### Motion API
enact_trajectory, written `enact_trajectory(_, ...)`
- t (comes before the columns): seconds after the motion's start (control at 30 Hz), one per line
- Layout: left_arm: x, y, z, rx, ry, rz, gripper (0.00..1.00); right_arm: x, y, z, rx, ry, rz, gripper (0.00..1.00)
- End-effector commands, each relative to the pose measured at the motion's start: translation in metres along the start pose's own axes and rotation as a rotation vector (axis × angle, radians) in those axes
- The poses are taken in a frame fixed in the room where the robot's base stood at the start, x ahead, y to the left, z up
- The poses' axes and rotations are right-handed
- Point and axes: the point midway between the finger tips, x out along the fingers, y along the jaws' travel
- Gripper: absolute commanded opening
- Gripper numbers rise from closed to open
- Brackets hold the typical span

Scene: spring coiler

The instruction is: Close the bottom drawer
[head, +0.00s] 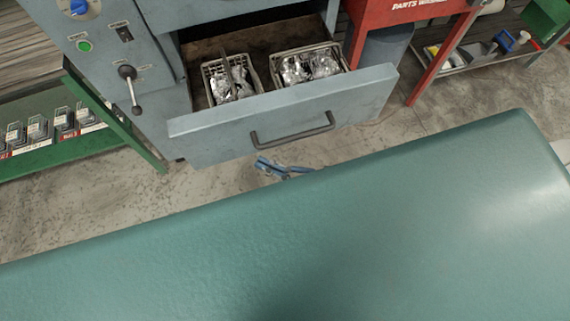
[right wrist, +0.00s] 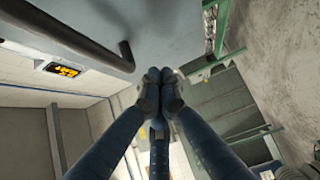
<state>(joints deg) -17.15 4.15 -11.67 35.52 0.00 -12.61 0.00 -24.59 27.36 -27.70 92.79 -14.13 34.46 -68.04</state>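The bottom drawer (head: 350,103) of the blue-grey machine is pulled out, with its inside showing. It has a dark bar handle (head: 292,130) on its front. My right gripper (head: 283,168) is just below and in front of the handle in the head view, partly hidden by a large teal surface. In the right wrist view, the fingers of my right gripper (right wrist: 160,78) are together at the tips, with nothing seen between them. There the drawer front (right wrist: 175,35) fills the top, with the handle (right wrist: 95,48) at the upper left. My left gripper is not in view.
Two wire baskets (head: 205,80) with shiny metal parts sit in the drawer. A green shelf (head: 85,140) stands at left. A red parts washer (head: 405,12) stands at right. The concrete floor (head: 210,185) before the drawer is clear.

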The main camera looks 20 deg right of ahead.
Motion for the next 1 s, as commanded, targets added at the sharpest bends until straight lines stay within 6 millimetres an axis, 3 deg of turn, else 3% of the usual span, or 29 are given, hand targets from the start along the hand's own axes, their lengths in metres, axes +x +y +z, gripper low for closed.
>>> enact_trajectory(0.07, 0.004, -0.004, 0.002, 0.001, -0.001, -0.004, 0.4, 0.016, -0.001, 0.003, -0.003, 0.0, 0.003, 0.0)
enact_trajectory(0.3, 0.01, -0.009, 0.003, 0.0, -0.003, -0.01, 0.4, 0.035, -0.002, 0.025, -0.001, 0.0, -0.002, 0.0)
enact_trajectory(1.0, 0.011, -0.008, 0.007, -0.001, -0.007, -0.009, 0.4, 0.04, -0.001, 0.03, 0.0, -0.001, -0.002, 0.0)
